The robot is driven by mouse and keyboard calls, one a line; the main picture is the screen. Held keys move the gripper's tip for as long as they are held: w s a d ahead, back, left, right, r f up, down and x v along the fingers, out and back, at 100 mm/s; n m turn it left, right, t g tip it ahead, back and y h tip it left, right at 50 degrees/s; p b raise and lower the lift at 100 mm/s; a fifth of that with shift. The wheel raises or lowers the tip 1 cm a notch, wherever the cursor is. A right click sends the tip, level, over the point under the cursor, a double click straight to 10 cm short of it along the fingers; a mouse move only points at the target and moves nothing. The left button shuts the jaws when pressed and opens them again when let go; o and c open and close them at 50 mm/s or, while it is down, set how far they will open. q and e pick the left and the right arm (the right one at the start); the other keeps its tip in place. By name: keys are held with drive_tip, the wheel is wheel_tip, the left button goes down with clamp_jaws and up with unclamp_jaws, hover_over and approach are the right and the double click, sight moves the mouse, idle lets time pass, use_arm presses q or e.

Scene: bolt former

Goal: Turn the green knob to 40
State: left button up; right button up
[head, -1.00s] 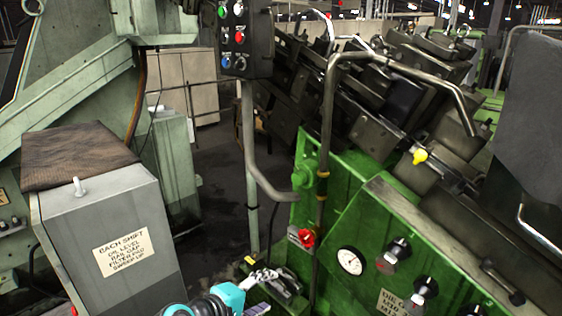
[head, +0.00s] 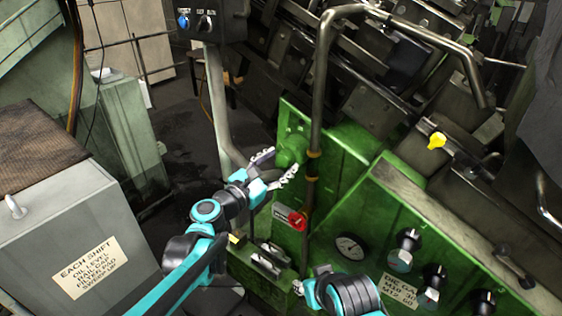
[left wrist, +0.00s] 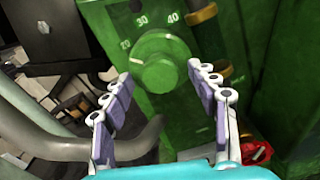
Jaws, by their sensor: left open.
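The green knob (head: 291,151) is on the upright green panel, left of the bent pipe. In the left wrist view the knob (left wrist: 165,66) is round, with a white mark on its left side near the partly hidden 20. The numbers 30 and 40 stand above it, 40 at upper right. My left gripper (head: 279,166) is open, its fingers on either side of the knob. In the left wrist view the fingers (left wrist: 160,80) are just short of the knob or at its edge; contact cannot be told. My right arm shows at the bottom; its jaws are unclear.
A red knob (head: 297,220) sits below the green one. The bent metal pipe (head: 319,110) rises close to its right. A gauge (head: 350,247) and black knobs (head: 406,241) are at lower right. A grey cabinet (head: 60,235) stands left.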

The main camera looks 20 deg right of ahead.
use_arm(q)
drive_tip(key=shift+w+d, duration=0.3)
drive_tip(key=shift+d, duration=0.2)
drive_tip(key=shift+c, duration=0.3)
drive_tip(key=c, duration=1.1)
